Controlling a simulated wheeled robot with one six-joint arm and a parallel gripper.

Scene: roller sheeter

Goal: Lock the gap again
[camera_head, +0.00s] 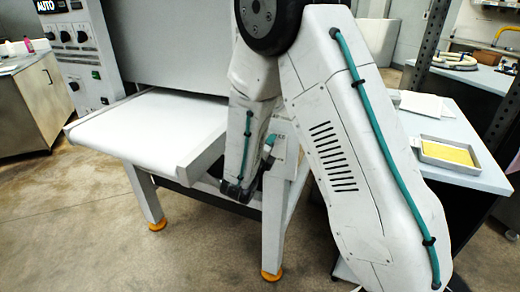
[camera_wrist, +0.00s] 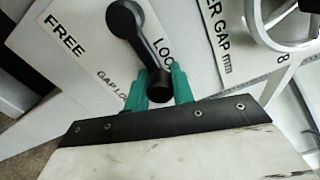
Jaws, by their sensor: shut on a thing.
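The gap-lock lever (camera_wrist: 143,45) is a black arm with a round boss at its upper end and a rounded knob (camera_wrist: 160,88) at its lower end. It lies over a white panel (camera_wrist: 90,50) marked FREE on the left and LOCK on the right. The lever points down between the two words, closer to LOCK and beside its letters. My gripper (camera_wrist: 160,92) has its green fingers on both sides of the knob, shut on it. In the head view my arm hides the lever.
A white handwheel (camera_wrist: 258,20) and a gap scale lie right of the lever. The sheeter's belt table (camera_head: 145,125) stands left of my arm. A side table with a yellow-filled tray (camera_head: 450,153) is to the right. Open floor lies in front.

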